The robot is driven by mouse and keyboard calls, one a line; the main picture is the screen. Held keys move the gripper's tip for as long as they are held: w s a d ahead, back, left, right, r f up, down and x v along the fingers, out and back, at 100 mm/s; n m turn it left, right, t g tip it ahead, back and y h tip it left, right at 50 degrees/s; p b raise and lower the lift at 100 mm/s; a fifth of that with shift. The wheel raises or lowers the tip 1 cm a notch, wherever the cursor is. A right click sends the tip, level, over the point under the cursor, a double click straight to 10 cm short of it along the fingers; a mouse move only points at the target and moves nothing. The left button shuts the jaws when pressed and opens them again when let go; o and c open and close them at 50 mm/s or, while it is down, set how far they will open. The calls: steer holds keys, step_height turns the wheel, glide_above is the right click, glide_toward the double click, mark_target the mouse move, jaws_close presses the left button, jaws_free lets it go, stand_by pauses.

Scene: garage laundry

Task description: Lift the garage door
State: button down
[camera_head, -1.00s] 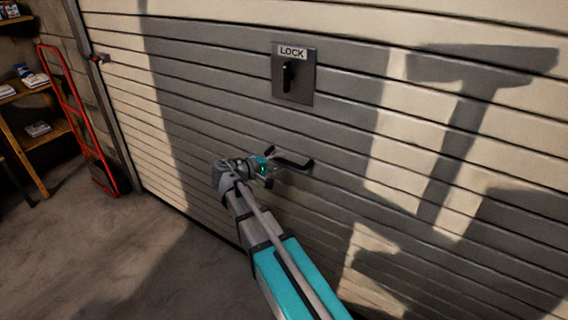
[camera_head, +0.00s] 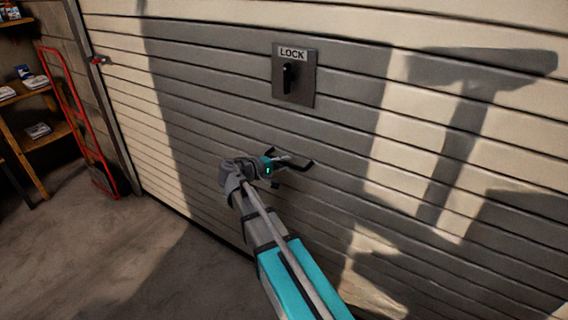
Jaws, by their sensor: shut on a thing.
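The garage door (camera_head: 200,95) is a slatted, cream-coloured panel that fills most of the view. Its bottom edge appears to be at the floor on the left. A grey lock plate marked LOCK (camera_head: 306,86) is on the door, with a black knob standing upright. Below it is a dark bar handle (camera_head: 303,164). My gripper (camera_head: 283,168) is at the handle and shut on it; the fingers are small and partly hidden.
A red hand truck (camera_head: 75,115) leans by the wall at the left, next to wooden shelves (camera_head: 42,138) with small items. The concrete floor (camera_head: 110,255) in front of the door is clear. Shadows fall across the door.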

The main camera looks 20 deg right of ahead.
mark_target(285, 76)
steer(key=shift+r, duration=0.2)
step_height(285, 76, up, 28)
steer(key=p, duration=2.8)
steer(key=shift+r+p, duration=0.15)
steer(key=shift+p, duration=0.15)
steer(key=c, duration=0.6)
jaws_free()
steer(key=shift+f, duration=0.25)
step_height(285, 76, down, 28)
steer(key=b, duration=2.8)
steer(key=shift+f+b, duration=0.2)
steer(key=shift+b, duration=0.2)
steer(key=p+v, duration=0.2)
steer(key=v, duration=1.1)
steer(key=shift+a+r+p, duration=0.2)
steer(key=shift+a+p, duration=0.1)
steer(key=shift+a, duration=0.05)
